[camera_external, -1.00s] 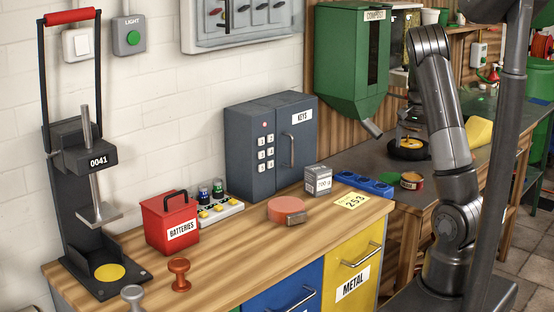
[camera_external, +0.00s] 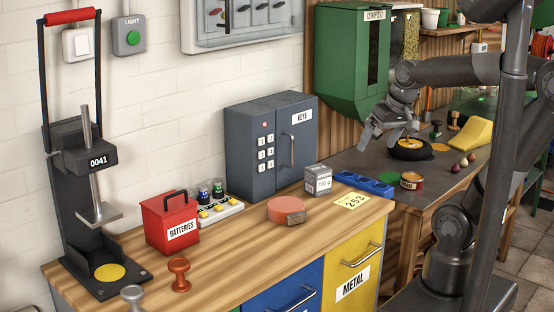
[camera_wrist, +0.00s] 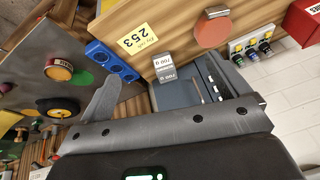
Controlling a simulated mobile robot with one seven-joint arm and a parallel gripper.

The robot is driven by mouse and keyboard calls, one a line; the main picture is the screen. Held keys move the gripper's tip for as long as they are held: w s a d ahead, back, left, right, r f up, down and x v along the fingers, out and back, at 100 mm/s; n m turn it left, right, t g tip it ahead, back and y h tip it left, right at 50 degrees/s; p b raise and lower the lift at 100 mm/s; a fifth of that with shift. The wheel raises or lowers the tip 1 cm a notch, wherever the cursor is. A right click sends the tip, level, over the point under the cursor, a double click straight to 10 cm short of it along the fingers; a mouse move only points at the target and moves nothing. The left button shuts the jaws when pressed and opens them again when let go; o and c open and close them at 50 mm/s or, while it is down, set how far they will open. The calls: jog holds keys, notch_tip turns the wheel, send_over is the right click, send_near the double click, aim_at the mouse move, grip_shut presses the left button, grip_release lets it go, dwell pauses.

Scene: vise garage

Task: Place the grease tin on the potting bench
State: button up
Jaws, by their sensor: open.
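In the wrist view the tin (camera_wrist: 59,69) is at the left, beside a green disc. The dark bench (camera_external: 375,160) under the compost dispenser appears to be the potting bench. My gripper (camera_external: 385,136) is open and empty, above that bench, up and left of the tin. In the wrist view its fingers (camera_wrist: 165,70) are spread, with the tin outside them.
A blue holder (camera_external: 364,184) lies beside the tin. A black round dish (camera_external: 410,150) with yellow contents is behind it. A grey weight block (camera_external: 318,180), the keys safe (camera_external: 270,145) and a salmon disc (camera_external: 286,209) are on the wooden counter. The compost dispenser (camera_external: 350,65) hangs close by.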

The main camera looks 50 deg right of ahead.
jog(key=s+a+n+t, duration=0.1)
jog(key=s+a+n, duration=0.1)
jog(key=s+a, duration=0.1)
jog(key=shift+s+a+n+h, duration=0.3)
jog(key=shift+s+a, duration=0.1)
jog(key=shift+s, duration=0.05)
